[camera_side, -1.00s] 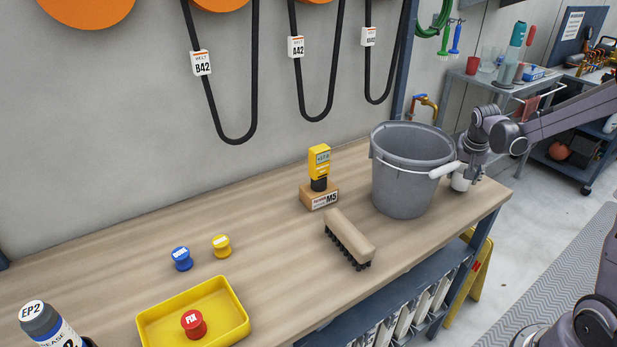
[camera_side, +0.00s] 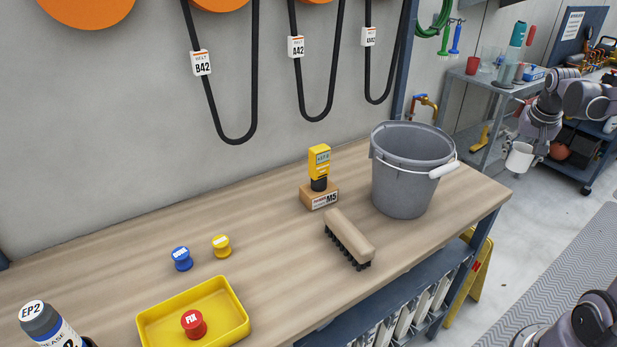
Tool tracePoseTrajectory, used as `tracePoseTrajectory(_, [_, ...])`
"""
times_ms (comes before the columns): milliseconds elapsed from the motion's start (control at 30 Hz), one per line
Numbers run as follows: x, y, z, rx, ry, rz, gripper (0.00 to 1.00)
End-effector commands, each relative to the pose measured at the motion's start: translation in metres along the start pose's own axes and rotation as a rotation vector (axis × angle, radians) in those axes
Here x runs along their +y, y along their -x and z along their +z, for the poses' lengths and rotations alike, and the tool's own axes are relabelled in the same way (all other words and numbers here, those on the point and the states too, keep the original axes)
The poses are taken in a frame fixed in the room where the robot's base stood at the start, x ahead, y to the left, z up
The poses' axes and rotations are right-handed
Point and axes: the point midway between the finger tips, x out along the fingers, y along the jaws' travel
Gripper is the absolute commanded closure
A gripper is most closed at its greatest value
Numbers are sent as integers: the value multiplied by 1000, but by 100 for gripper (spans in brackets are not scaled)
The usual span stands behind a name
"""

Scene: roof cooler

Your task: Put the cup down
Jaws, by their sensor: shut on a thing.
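A white cup (camera_side: 519,158) hangs in the air at the right of the side view, past the right end of the wooden bench. My gripper (camera_side: 535,140) is at the cup's upper right side and is shut on it. The cup looks roughly upright, slightly tilted. My fingers are small and partly hidden at this distance, so the exact grip is unclear.
A grey bucket (camera_side: 408,190) stands at the right end of the wooden bench (camera_side: 265,255). A grey side table (camera_side: 475,80) behind holds a red cup (camera_side: 472,66), glasses and bottles. A brush (camera_side: 349,238) and a yellow tray (camera_side: 160,327) are on the bench.

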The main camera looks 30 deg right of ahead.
Motion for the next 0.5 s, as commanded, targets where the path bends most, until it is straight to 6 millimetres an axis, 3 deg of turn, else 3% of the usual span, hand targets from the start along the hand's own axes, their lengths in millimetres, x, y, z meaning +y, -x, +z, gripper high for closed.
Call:
tracePoseTrajectory(233, [1, 49, -19, 0, 0, 0, 70])
tracePoseTrajectory(500, [0, 86, -35, 0, 0, 0, 70])
